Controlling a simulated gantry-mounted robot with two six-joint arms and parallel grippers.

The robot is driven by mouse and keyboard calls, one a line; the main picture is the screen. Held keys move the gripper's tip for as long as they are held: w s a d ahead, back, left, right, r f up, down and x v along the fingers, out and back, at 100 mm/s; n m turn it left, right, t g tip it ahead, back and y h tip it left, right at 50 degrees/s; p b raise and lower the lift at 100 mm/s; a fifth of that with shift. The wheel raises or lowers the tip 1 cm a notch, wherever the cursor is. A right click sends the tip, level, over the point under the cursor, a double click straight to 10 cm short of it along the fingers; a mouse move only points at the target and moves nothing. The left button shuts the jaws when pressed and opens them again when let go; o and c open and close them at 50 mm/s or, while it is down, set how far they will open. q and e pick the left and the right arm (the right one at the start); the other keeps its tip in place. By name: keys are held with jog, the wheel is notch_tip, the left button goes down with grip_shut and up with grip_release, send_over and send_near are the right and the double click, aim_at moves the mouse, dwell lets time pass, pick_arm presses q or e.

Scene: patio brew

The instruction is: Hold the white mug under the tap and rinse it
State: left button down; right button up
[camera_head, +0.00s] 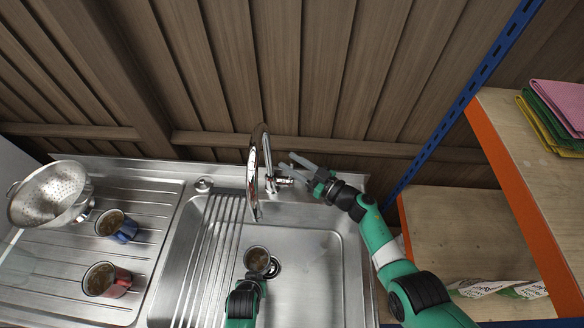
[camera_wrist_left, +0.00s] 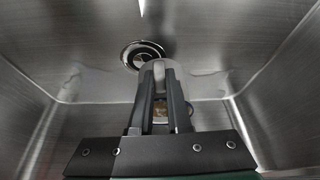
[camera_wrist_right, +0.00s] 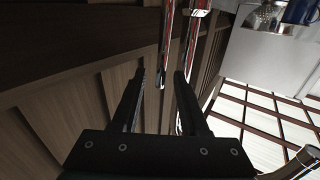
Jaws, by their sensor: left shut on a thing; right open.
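The mug (camera_head: 257,260) is in the sink basin (camera_head: 322,290), below the tap spout, beside the drain (camera_head: 274,267). Its inside looks brownish; little of its outside shows. My left gripper (camera_head: 248,280) is shut on the mug from the front. In the left wrist view, the left fingers (camera_wrist_left: 160,90) hide most of it. The curved chrome tap (camera_head: 253,172) rises behind the basin with its lever (camera_head: 284,181) on the right side. My right gripper (camera_head: 300,164) is open around or beside the lever; I cannot tell whether it touches. In the right wrist view, the right fingers (camera_wrist_right: 160,85) stand apart by chrome parts.
A blue mug (camera_head: 117,225) and a red mug (camera_head: 106,280) stand on the drainboard (camera_head: 60,300) at left, with a steel colander (camera_head: 48,194) behind them. A shelf rack (camera_head: 510,165) with folded cloths (camera_head: 560,110) stands at right. The basin's right half is free.

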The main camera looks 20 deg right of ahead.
jog(key=shift+w, duration=0.15)
grip_shut()
dwell(1.4)
